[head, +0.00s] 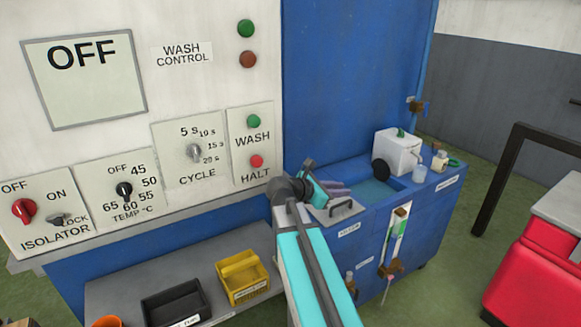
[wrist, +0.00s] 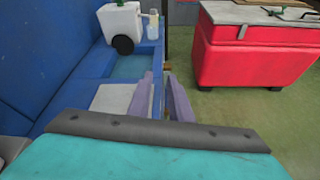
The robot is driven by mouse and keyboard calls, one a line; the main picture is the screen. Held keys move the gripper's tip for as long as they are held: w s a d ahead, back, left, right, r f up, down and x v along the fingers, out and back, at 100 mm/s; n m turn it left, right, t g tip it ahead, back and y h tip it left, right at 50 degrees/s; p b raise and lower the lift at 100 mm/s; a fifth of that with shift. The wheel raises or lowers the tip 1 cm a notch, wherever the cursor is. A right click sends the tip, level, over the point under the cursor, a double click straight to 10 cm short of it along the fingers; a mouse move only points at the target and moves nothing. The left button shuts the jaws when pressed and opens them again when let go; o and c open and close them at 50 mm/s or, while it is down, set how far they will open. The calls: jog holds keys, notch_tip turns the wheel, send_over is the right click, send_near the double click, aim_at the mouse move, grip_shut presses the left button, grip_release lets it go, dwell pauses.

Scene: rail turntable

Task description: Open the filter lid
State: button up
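The filter lid (head: 327,214) is a grey plate with a dark bar handle (head: 343,208), set in the blue wash unit's top, near the front edge. It lies flat and looks shut; a small label below it is too small to read surely. In the wrist view the grey plate (wrist: 112,98) shows left of my fingers; its handle is not visible there. My gripper (head: 338,190) is above and just behind the lid in the head view, apart from the handle as far as I can tell. In the wrist view its two purple fingers (wrist: 160,85) stand apart with nothing between them.
Beyond the lid is a blue basin (head: 375,190) and a white canister (head: 398,153) with small bottles. Tools hang on the unit's front. A red chest (wrist: 250,50) stands across the green floor aisle. The control panel (head: 130,110) is at left, above a yellow bin (head: 243,283).

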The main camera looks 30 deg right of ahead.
jog(key=a+f+m+y, duration=0.35)
jog(key=a+f, duration=0.45)
jog(key=f, duration=0.3)
jog(key=a+f+m+y, duration=0.35)
jog(key=a+f, duration=0.45)
jog(key=f, duration=0.3)
jog(key=s+a+f+m+g+y, duration=0.1)
jog(key=s+a+f+m+y, duration=0.3)
jog(key=a+f, duration=0.45)
jog(key=s+a+f+m+g+y, duration=0.1)
jog(key=s+a+f+m+y, duration=0.35)
jog(key=a, duration=0.75)
jog(key=s+f+m+g+h, duration=0.1)
jog(key=s+f+g, duration=0.1)
jog(key=s+f, duration=0.7)
jog(key=s+f+g+h, duration=0.1)
jog(key=s+f+g, duration=0.2)
jog(key=s+f, duration=0.7)
jog(key=s, duration=0.7)
jog(key=shift+d+m, duration=0.35)
